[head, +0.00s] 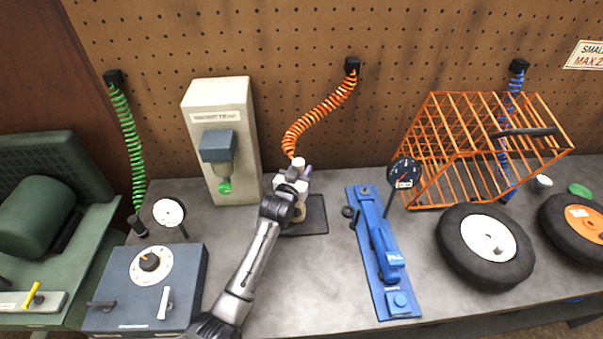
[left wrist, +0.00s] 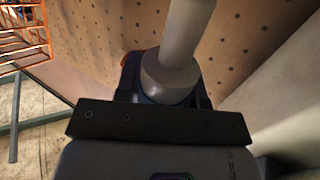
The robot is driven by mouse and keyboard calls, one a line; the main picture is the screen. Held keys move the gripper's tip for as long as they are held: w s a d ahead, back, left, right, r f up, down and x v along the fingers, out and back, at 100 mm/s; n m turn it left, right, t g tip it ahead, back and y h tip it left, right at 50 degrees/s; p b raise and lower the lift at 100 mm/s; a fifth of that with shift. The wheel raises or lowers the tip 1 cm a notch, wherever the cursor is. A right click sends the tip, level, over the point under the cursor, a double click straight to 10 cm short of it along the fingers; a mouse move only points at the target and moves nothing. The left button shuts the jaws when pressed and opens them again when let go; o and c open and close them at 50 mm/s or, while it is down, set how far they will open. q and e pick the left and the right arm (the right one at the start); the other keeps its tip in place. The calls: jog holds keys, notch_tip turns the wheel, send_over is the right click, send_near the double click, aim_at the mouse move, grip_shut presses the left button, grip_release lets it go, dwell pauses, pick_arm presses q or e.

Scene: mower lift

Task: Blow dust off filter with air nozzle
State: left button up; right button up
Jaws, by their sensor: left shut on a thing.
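My left gripper (head: 293,184) is over the bench, at the lower end of the coiled orange hose (head: 317,116). It is shut on a pale piece that I take to be the air nozzle (head: 298,163); the fingers hide much of it. In the left wrist view a pale grey cylinder with a wider collar, likely the nozzle (left wrist: 168,76), stands up between the jaws. My right gripper is not in view.
A beige regulator box (head: 237,135) stands left of the gripper. A blue fixture (head: 378,255) with a gauge (head: 405,173) lies to the right. Beyond are an orange wire cage (head: 440,150) and a wheel (head: 485,246). A blue-grey dial box (head: 147,286) sits front left.

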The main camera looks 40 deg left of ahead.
aim_at(294, 165)
pick_arm(q)
jog(key=shift+s+a, duration=0.2)
jog(key=shift+a, duration=0.05)
jog(key=shift+s+a+p, duration=0.45)
jog(key=shift+p, duration=0.15)
jog(key=shift+s+d+p, duration=0.3)
jog(key=shift+p, duration=0.1)
jog(key=shift+s+d+p, duration=0.2)
jog(key=shift+s+p, duration=0.05)
jog(key=shift+p, duration=0.05)
jog(key=shift+s+d+r, duration=0.1)
jog(key=shift+s+d, duration=0.05)
jog(key=shift+s, duration=0.05)
notch_tip(294, 165, up, 5)
jog(key=p, duration=0.5)
dwell(0.8)
